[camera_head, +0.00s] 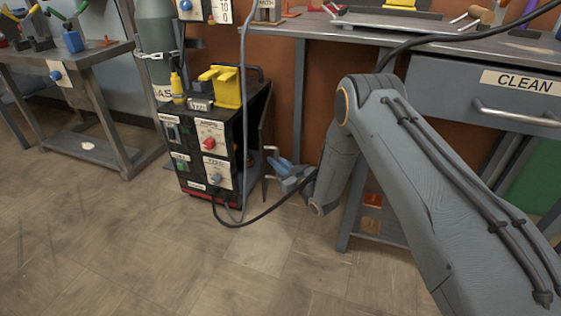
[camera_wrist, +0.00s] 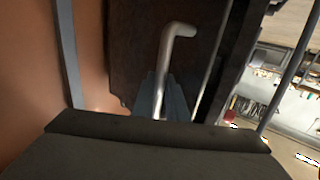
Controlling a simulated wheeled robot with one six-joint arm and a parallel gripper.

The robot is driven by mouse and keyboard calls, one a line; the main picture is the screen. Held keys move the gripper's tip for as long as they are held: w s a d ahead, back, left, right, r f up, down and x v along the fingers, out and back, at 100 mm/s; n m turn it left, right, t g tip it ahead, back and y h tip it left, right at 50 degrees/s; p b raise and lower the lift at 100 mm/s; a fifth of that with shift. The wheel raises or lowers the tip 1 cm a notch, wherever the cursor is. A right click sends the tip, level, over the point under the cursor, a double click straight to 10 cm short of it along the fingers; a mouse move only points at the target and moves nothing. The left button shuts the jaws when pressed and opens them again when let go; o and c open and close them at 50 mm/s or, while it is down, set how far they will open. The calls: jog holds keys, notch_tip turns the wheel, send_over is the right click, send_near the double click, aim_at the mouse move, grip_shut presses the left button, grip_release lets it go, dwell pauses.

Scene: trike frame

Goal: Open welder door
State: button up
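The welder (camera_head: 213,145) is a dark box on the floor with labelled knobs on its front. Its door (camera_head: 266,112) is a thin dark panel on the right side, seen nearly edge-on and seemingly a little ajar. In the wrist view the dark door panel (camera_wrist: 132,55) fills the upper middle. A bent metal handle (camera_wrist: 172,55) stands out from it. My gripper (camera_head: 281,165) is low at the welder's right, by the handle. In the wrist view the blue-grey fingers of my gripper (camera_wrist: 160,97) flank the handle's lower part. Whether they clamp it is unclear.
A workbench (camera_head: 485,90) with a drawer marked CLEAN stands at the right, with its leg near my arm. A cable (camera_head: 270,211) loops over the floor before the welder. A metal cart (camera_head: 100,95) stands at the left. The front floor is clear.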

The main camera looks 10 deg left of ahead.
jog(key=shift+o, duration=0.6)
jog(key=shift+d, duration=0.1)
jog(key=shift+s+d, duration=0.2)
jog(key=shift+s, duration=0.05)
jog(key=p+v, duration=0.3)
jog(key=v, duration=0.4)
jog(key=shift+c, duration=0.3)
